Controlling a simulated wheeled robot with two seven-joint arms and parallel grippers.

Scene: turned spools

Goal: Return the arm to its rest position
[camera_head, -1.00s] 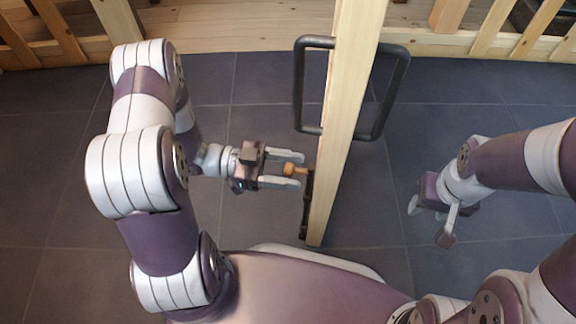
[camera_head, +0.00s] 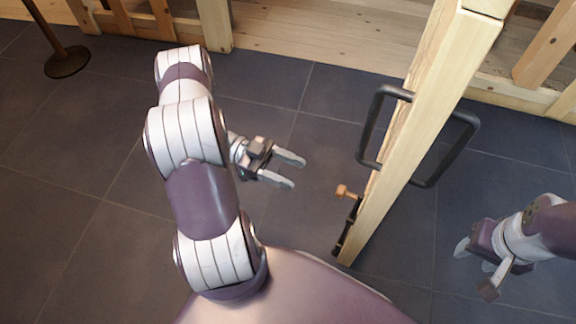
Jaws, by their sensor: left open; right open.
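My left gripper (camera_head: 291,170) is open and empty, left of a wooden gate (camera_head: 419,140), with its two fingers pointing right. A small orange-brown turned knob (camera_head: 346,191) sits on a dark latch (camera_head: 347,228) on the gate's left face. The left fingers are clearly apart from the knob. My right gripper (camera_head: 474,268) is open and empty at the lower right, on the other side of the gate.
The gate has a black handle on its left face (camera_head: 370,128) and another on its right face (camera_head: 463,150). Wooden fence parts (camera_head: 215,25) run along the back. A dark round stand base (camera_head: 67,62) is at the upper left. The tiled floor (camera_head: 60,170) at left is clear.

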